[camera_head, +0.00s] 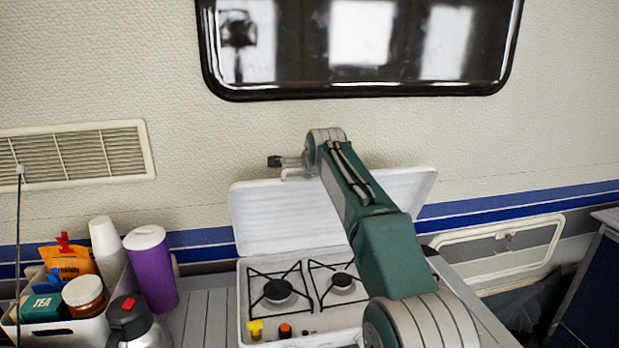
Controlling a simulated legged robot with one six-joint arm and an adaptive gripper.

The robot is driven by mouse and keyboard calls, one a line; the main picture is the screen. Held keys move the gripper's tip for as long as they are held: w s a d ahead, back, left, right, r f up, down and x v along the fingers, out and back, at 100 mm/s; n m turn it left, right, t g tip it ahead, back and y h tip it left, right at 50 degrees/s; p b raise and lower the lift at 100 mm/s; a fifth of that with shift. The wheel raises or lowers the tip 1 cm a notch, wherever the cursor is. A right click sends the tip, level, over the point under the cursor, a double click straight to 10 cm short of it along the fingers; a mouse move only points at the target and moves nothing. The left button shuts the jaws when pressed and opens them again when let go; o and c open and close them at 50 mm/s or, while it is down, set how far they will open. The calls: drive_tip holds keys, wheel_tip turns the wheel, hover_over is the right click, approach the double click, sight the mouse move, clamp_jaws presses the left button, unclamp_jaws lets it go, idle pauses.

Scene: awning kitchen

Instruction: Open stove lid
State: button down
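The white stove lid (280,215) stands raised behind the stove, leaning back close to the caravan wall. The white stove (318,325) below it is uncovered and shows two black burners with wire grates. My green arm reaches across the stove and hides part of the lid's right half and the stove's right side. My gripper (276,162) is at the lid's top edge, left of the arm's end. It is small and dark here. I cannot tell whether its fingers touch the lid or are open or shut.
Left of the stove are a metal flask (140,328), a purple container (151,270), stacked white cups (106,245) and a white bin (88,334) of tea and jars. A dark window (360,45) is above. Slatted counter (203,318) beside the stove is clear.

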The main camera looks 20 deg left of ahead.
drive_tip(key=shift+w+a+r, duration=0.15)
drive_tip(key=shift+w, duration=0.05)
idle(0.4)
drive_tip(key=c, duration=0.7)
unclamp_jaws()
drive_tip(key=v, duration=1.1)
drive_tip(key=shift+s+r, duration=0.15)
drive_tip(key=shift+s, duration=0.15)
